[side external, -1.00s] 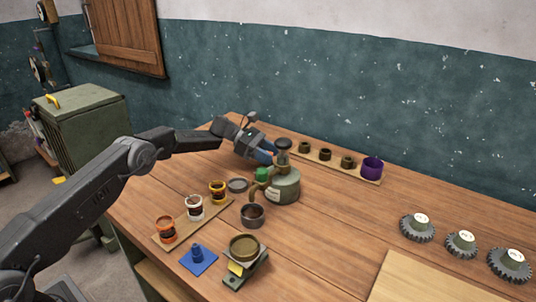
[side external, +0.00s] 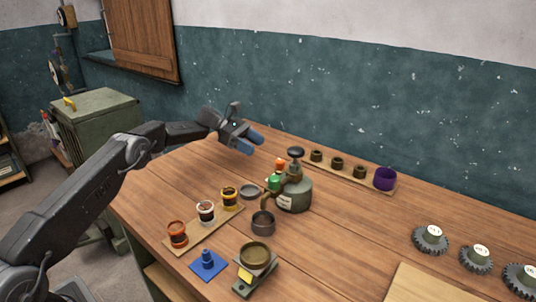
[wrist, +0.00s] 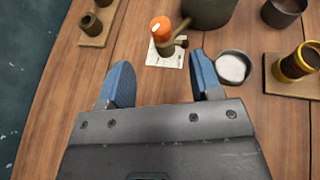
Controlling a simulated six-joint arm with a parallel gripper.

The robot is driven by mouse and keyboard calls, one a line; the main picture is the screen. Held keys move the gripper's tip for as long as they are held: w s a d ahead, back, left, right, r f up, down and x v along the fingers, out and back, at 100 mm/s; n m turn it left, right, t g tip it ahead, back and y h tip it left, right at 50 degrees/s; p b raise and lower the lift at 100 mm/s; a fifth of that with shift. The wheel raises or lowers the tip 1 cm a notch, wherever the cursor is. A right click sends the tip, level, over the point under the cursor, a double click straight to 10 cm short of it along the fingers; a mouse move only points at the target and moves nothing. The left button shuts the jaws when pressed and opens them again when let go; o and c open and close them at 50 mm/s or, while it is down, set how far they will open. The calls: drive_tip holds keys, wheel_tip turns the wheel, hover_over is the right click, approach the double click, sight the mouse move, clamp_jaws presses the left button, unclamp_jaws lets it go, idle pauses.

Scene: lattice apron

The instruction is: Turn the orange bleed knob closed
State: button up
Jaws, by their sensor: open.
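The orange bleed knob (side external: 281,163) sits on the back left side of an olive tank (side external: 296,193), behind a green part (side external: 274,182). In the wrist view the knob is ahead of the gap between the fingertips (wrist: 160,60), apart from both.
A grey round dish (wrist: 233,67) lies close to the right finger in the wrist view. A board with several jars (side external: 206,212), a grey cup (side external: 263,222) and a board with dark cups and a purple pot (side external: 385,178) surround the tank. Gears (side external: 431,239) stand at right.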

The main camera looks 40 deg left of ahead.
sight(278, 160)
drive_tip(key=v, duration=0.3)
drive_tip(key=shift+s+a+r, duration=0.1)
drive_tip(key=shift+a, duration=0.1)
drive_tip(key=shift+r, duration=0.1)
drive_tip(key=w+d+f+n+t, duration=0.1)
drive_tip(key=d+f, duration=0.1)
drive_tip(key=d, duration=0.2)
drive_tip(key=w+d+f+n+t+y, duration=0.1)
drive_tip(key=d, duration=0.3)
drive_tip(key=w+d+f+n+t, duration=0.1)
drive_tip(key=d+f, duration=0.1)
drive_tip(key=d, duration=0.2)
drive_tip(key=shift+w+d+f+n+t+y, duration=0.25)
drive_tip(key=shift+f+n+t+y, duration=0.05)
drive_tip(key=shift+n, duration=0.1)
idle(0.5)
drive_tip(key=c, duration=0.9)
